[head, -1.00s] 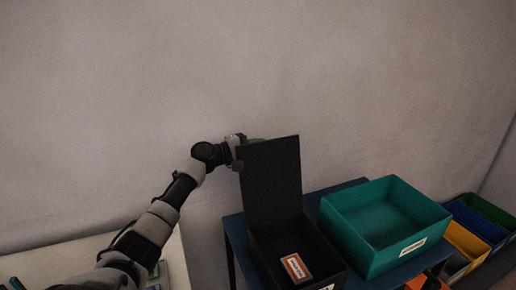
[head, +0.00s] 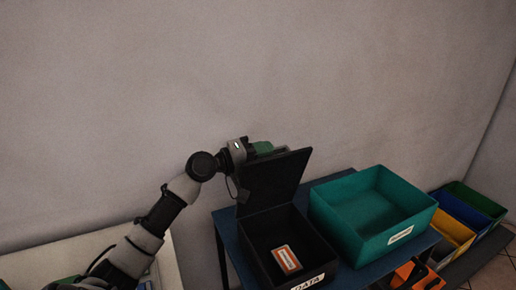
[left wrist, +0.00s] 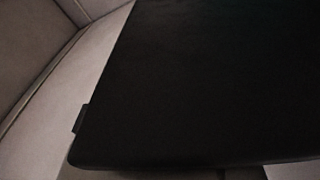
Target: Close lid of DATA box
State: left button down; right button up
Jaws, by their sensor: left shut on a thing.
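The black DATA box (head: 252,228) stands on a blue table, with its name label (head: 308,283) on the front. Its black lid (head: 272,182) is raised at the back edge and leans forward over the box. My left gripper (head: 262,148) is at the top edge of the lid, on its far side; its fingers are partly hidden by the lid. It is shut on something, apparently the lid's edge. In the left wrist view the dark lid (left wrist: 200,85) fills most of the picture. My right gripper is not in view.
An orange-and-white labelled item (head: 286,260) lies inside the box. A teal open bin (head: 345,238) stands close on the right on the blue table (head: 222,218). Yellow, blue and green bins (head: 478,196) are farther right. A plain wall is behind.

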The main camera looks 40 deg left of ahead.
pick_arm(q)
jog(key=shift+s+d+f+m, duration=0.1)
jog(key=shift+s+d+m, duration=0.2)
jog(key=shift+d, duration=0.25)
jog(key=c, duration=1)
grip_release()
jog(key=shift+o, duration=0.2)
